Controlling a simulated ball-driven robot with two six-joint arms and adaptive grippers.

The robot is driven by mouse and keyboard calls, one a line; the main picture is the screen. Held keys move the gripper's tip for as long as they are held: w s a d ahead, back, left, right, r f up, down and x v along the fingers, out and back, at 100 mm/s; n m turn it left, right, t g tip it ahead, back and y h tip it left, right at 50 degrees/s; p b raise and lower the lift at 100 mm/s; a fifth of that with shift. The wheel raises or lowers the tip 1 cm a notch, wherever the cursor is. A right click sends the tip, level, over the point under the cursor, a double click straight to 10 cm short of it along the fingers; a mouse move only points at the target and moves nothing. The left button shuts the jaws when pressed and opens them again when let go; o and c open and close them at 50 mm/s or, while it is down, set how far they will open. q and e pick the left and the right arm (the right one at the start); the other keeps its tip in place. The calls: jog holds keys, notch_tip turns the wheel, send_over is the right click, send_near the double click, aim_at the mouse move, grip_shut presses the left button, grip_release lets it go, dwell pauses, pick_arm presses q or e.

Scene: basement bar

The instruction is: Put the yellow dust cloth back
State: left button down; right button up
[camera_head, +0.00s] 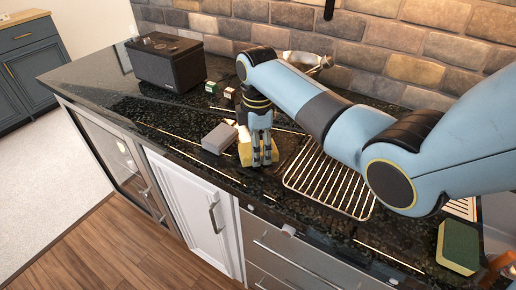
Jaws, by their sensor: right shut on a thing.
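The yellow dust cloth (244,155) is a small yellow piece low at my right gripper, over the dark stone counter. My right gripper (263,160) points down and is shut on the cloth. Its fingers hide part of the cloth, and I cannot tell if the cloth touches the counter. My left gripper is not in view.
A grey block (218,138) lies just left of the cloth. A wire rack (325,182) lies to the right. Two small boxes, one green (211,88), one brown (229,93), a black box-like appliance (168,64) and a metal bowl (314,60) stand behind. A green sponge (458,243) is front right.

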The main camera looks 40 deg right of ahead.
jog(key=shift+f, duration=0.55)
jog(key=o, duration=1)
notch_tip(320, 180, up, 12)
jog(key=shift+r, duration=0.1)
